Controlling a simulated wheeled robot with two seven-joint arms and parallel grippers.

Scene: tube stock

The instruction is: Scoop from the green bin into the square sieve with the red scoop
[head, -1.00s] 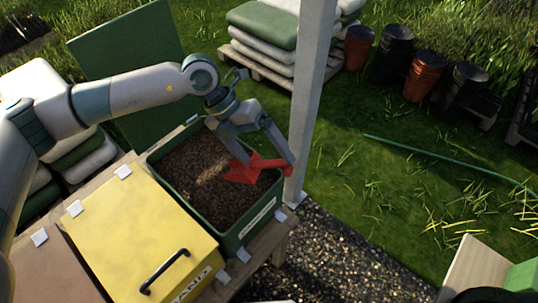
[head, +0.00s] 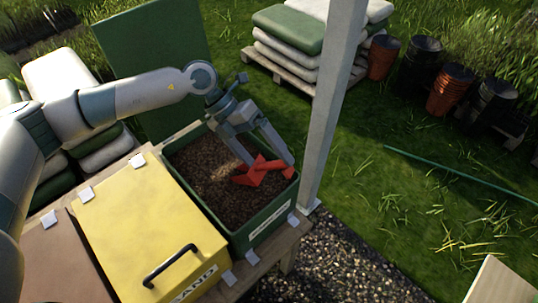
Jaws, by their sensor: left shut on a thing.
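The green bin (head: 262,219) stands open on a wooden bench, filled with brown loose material (head: 203,165). My left gripper (head: 272,166) reaches over the bin and is shut on the red scoop (head: 256,172). The scoop is over the right part of the bin, low at the material; whether it touches or holds any is too small to tell. The square sieve is not seen in this view. My right gripper is not in view.
A closed yellow bin (head: 140,225) with a black handle stands left of the green bin, with a brown lid (head: 62,262) beyond it. A grey post (head: 330,110) rises just right of the green bin. A pallet of sacks (head: 290,30) and stacked pots (head: 452,88) stand behind.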

